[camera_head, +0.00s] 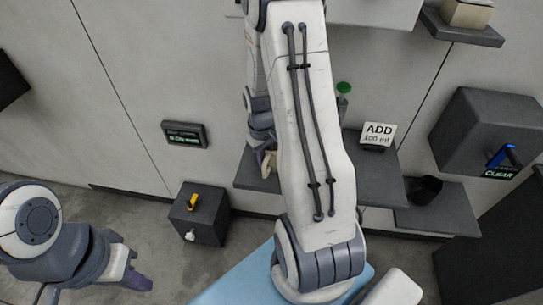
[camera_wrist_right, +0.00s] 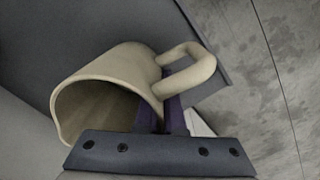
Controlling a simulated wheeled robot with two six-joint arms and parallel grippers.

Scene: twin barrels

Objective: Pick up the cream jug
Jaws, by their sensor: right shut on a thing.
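The cream jug (camera_wrist_right: 105,88) fills the left of the right wrist view, its open mouth facing lower left and its looped handle (camera_wrist_right: 190,65) at upper right. My right gripper's dark purple fingers (camera_wrist_right: 165,115) are shut on the jug near its handle side; the exact contact is partly hidden. In the head view, a small part of the jug (camera_head: 271,164) shows by my right gripper (camera_head: 262,152), over the grey shelf; my right arm hides the rest. I cannot tell if the jug touches the shelf. My left gripper (camera_head: 138,281) is low at the left, away from the jug, its jaw gap unclear.
The grey shelf (camera_head: 250,182) runs behind my right arm, with an "ADD 100 ml" sign (camera_head: 378,135) on it. A dark cup (camera_head: 425,188) stands on a lower shelf at right. Dark boxes with a yellow handle (camera_head: 193,202) and a blue handle (camera_head: 499,157) flank the shelves.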

